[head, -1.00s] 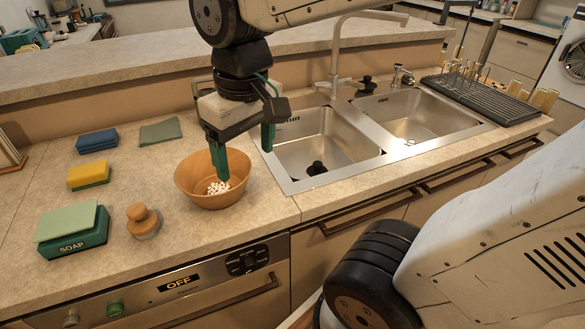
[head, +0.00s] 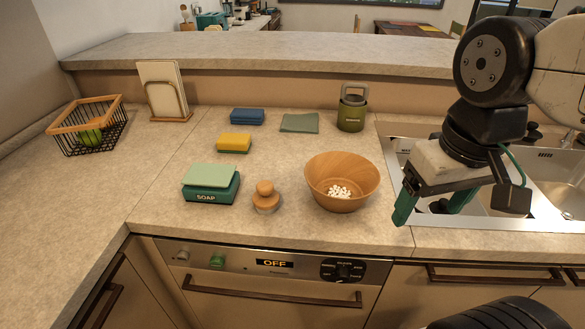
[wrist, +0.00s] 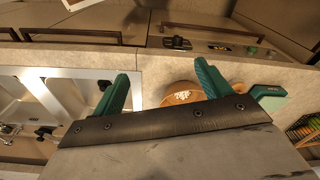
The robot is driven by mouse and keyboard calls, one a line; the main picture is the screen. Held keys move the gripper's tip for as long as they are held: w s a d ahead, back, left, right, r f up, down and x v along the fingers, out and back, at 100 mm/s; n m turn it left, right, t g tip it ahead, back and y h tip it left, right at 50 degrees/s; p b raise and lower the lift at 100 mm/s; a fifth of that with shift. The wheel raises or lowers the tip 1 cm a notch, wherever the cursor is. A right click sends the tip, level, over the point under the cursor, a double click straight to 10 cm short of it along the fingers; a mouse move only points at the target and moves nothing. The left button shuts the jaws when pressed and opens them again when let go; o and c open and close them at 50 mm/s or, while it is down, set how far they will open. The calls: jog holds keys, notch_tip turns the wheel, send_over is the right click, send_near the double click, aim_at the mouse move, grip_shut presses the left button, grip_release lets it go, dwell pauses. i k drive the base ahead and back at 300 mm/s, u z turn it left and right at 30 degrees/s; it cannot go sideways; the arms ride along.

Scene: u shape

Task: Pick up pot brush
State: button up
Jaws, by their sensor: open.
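The pot brush (head: 265,197) has a round wooden knob on top and stands upright on the counter in the head view. It is between the soap box and the wooden bowl. My gripper (head: 424,207) is open and empty, to the right of the bowl near the sink's left edge. The brush is well to its left. In the wrist view my gripper's green fingers (wrist: 160,85) are spread apart with nothing between them. I cannot make out the brush in the wrist view.
A wooden bowl (head: 342,178) with white pieces stands between my gripper and the brush. The soap box (head: 211,189), yellow sponge (head: 234,141), blue sponge (head: 247,116), folded cloth (head: 299,123) and green canister (head: 352,110) are nearby. The left counter is mostly clear, with a wire basket (head: 90,128).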

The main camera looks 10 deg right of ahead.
aim_at(266, 200)
jog(key=z, duration=2.05)
jog(key=k, duration=0.85)
jog(key=u, duration=1.55)
jog(key=i, duration=0.45)
jog(key=z, duration=0.05)
